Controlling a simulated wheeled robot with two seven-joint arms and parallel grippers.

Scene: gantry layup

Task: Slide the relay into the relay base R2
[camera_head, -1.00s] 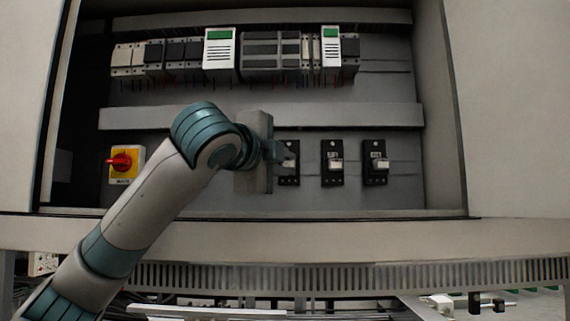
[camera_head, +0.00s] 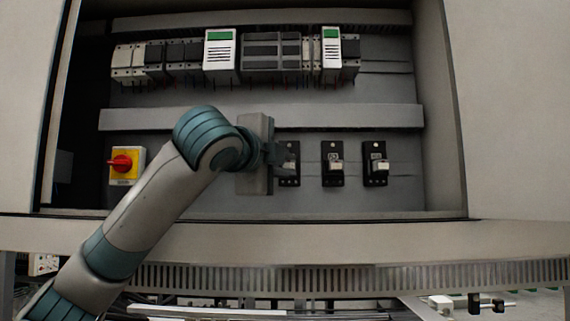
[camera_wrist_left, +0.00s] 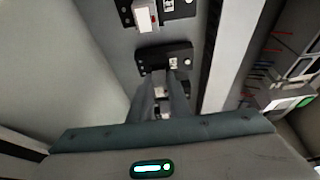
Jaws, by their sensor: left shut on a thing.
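My left gripper (camera_head: 284,158) is at the leftmost of three black relay bases (camera_head: 290,180) on the cabinet's back panel. In the left wrist view its two fingers (camera_wrist_left: 160,88) are shut on a small pale piece, which I take to be the relay (camera_wrist_left: 160,92); the fingers mostly hide it. Their tips reach the black base (camera_wrist_left: 148,56) there, and I cannot tell how far in the relay sits. The middle base (camera_head: 332,181) and right base (camera_head: 375,181) each carry a pale block. The base labels are too small to read surely. My right gripper is not seen.
A red rotary switch (camera_head: 122,162) on a yellow plate is at the left. A grey duct (camera_head: 330,117) runs above the bases, below a row of modules (camera_head: 270,56). The cabinet's lower edge (camera_head: 360,214) lies below. Panel right of the bases is clear.

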